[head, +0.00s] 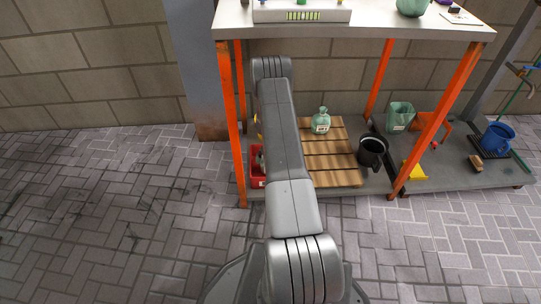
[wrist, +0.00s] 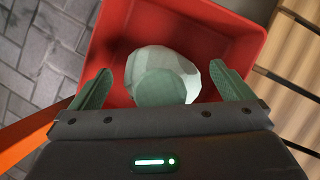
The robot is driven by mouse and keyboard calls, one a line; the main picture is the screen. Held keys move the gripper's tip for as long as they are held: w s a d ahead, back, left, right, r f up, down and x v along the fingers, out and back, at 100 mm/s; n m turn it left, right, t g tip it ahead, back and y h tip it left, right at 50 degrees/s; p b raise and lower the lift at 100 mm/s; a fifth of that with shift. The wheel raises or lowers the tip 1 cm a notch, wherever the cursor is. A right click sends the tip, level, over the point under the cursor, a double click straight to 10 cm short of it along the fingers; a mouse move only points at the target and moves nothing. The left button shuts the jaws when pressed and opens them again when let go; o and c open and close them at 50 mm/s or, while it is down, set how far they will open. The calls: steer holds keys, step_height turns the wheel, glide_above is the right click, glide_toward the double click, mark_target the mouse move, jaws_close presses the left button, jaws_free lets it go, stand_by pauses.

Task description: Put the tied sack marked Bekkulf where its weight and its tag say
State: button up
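A pale green tied sack (wrist: 160,75) sits in, or just over, a red crate (wrist: 220,25) in the wrist view; no tag reads on it. My gripper (wrist: 165,88) is open above it, one finger to each side, with gaps to the sack. In the head view the red crate (head: 258,182) is on the low deck, partly behind my arm, which hides my gripper. Another green sack (head: 321,123) with a white label stands on the slatted wooden pallet (head: 340,165). A third green sack (head: 412,6) is on the bench top. Their names are too small to read.
Orange posts (head: 234,120) stand close by the crate. The paving at left is clear.

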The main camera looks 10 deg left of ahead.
steer(key=p+v, duration=0.4)
steer(key=v, duration=0.8)
steer(key=shift+r, duration=0.2)
steer(key=shift+w+f, duration=0.1)
steer(key=shift+f, duration=0.05)
steer(key=b+x, duration=0.4)
steer(key=x, duration=0.7)
steer(key=shift+a+f, duration=0.1)
steer(key=shift+f, duration=0.3)
steer(key=shift+w+a+r, duration=0.1)
steer(key=shift+w+r, duration=0.05)
steer(key=shift+r, duration=0.15)
steer(key=shift+r+p, duration=0.8)
steer(key=shift+r, duration=0.8)
